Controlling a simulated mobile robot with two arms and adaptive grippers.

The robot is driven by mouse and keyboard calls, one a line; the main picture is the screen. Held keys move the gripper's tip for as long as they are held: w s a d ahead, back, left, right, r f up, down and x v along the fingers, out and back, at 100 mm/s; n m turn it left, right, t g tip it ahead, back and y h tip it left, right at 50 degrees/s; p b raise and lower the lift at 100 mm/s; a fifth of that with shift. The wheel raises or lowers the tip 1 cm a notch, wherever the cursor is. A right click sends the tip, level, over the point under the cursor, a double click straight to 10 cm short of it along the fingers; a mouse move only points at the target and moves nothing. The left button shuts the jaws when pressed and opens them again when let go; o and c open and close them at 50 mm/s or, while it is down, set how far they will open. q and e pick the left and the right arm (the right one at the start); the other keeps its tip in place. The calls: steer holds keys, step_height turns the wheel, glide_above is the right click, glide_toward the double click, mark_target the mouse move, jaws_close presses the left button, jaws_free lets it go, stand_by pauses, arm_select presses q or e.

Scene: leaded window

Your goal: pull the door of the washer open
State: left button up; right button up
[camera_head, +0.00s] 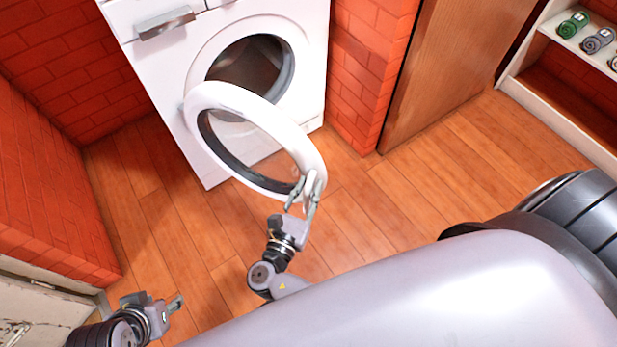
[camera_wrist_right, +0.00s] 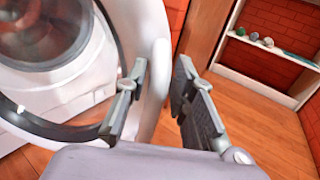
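The white washer (camera_head: 165,75) stands against the brick wall. Its round door (camera_head: 225,102) is swung well out from the drum opening (camera_head: 245,68), its ring facing the room. It also shows in the right wrist view (camera_wrist_right: 152,30). My right gripper (camera_head: 304,183) is at the door's free edge, with one finger inside the ring and one outside. In the right wrist view, my right gripper (camera_wrist_right: 158,85) has its fingers apart around the rim, with a gap beside the outer finger. My left gripper (camera_head: 174,304) is low at the left, away from the washer; its finger gap is unclear.
Wooden floor (camera_head: 180,220) is clear around the door. A brick wall (camera_head: 365,60) and a brown wooden panel (camera_head: 450,60) stand right of the washer. A white shelf (camera_head: 550,100) with small rolled items is at the far right. A pale worn cabinet (camera_head: 40,300) is at lower left.

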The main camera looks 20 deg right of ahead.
step_height(320, 180, up, 6)
steer(key=shift+r, duration=0.25)
